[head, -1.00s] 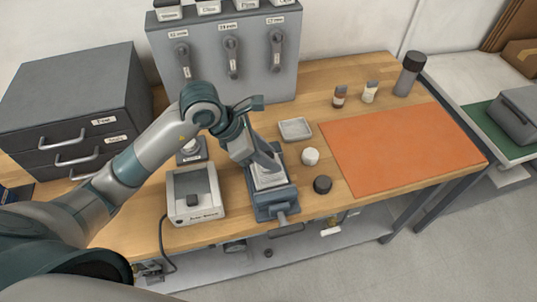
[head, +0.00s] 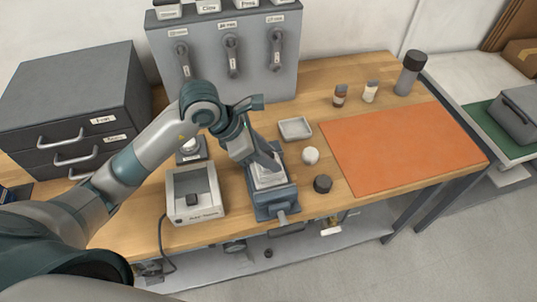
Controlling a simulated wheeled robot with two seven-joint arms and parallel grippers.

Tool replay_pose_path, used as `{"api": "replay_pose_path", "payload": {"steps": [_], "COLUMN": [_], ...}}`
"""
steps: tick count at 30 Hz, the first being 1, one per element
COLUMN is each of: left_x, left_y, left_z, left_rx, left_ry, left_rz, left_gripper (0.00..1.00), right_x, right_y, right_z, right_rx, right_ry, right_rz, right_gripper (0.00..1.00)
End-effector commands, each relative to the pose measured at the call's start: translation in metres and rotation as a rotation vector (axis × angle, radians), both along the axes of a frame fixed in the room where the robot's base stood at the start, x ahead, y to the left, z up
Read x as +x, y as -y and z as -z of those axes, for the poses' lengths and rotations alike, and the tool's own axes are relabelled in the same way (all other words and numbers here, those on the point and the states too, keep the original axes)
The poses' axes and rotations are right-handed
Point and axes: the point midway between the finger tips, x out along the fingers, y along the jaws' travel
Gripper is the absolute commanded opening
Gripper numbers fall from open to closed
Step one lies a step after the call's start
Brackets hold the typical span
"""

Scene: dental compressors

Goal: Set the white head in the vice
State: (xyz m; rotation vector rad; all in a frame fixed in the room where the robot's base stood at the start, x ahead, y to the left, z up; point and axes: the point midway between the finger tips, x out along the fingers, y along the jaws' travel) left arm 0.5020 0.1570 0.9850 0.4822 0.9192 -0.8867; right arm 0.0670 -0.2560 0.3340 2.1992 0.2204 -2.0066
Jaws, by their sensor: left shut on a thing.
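The blue-grey vice (head: 273,204) stands at the front edge of the bench, its handle toward me. My left gripper (head: 267,163) points down over the vice and is shut on a pale, whitish block, the white head (head: 268,178). The head is between the vice jaws or right at them; the gripper hides part of it, so I cannot tell whether it is fully seated or clamped. My right gripper is not in view.
Right of the vice are a white round piece (head: 310,156), a black round piece (head: 322,184) and a small square tray (head: 295,129). A white boxy device (head: 195,195) stands close on the left. An orange mat (head: 400,148) lies clear at the right.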

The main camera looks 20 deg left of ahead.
Motion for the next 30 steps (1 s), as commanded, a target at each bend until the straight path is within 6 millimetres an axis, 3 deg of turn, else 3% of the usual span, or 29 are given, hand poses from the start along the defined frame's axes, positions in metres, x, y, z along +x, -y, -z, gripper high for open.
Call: {"api": "replay_pose_path", "payload": {"steps": [19, 20, 22, 28, 29, 30], "left_x": [0.0005, 0.0005, 0.0004, 0.0002, -0.0004, -0.0003], "left_y": [0.0, 0.0, 0.0, -0.0001, -0.0002, -0.0001], "left_z": [-0.0007, -0.0007, -0.0005, 0.0001, 0.0013, 0.0014], "left_rx": [-0.002, -0.002, -0.001, 0.0, 0.001, 0.001], "left_ry": [0.003, 0.003, 0.002, 0.002, -0.002, -0.002], "left_rz": [0.0, 0.0, 0.0, 0.0, 0.001, 0.001], "left_gripper": [0.0, 0.39, 0.55, 0.56, 0.58, 0.68], "right_x": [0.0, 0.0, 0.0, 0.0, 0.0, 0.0], "right_y": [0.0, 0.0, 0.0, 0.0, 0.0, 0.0], "right_z": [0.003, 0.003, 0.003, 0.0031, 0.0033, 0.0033], "right_rx": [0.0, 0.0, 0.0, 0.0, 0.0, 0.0], "right_ry": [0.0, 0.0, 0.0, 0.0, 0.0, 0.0], "right_rz": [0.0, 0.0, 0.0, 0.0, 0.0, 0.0], "right_gripper": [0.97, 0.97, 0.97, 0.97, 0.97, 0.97]}}
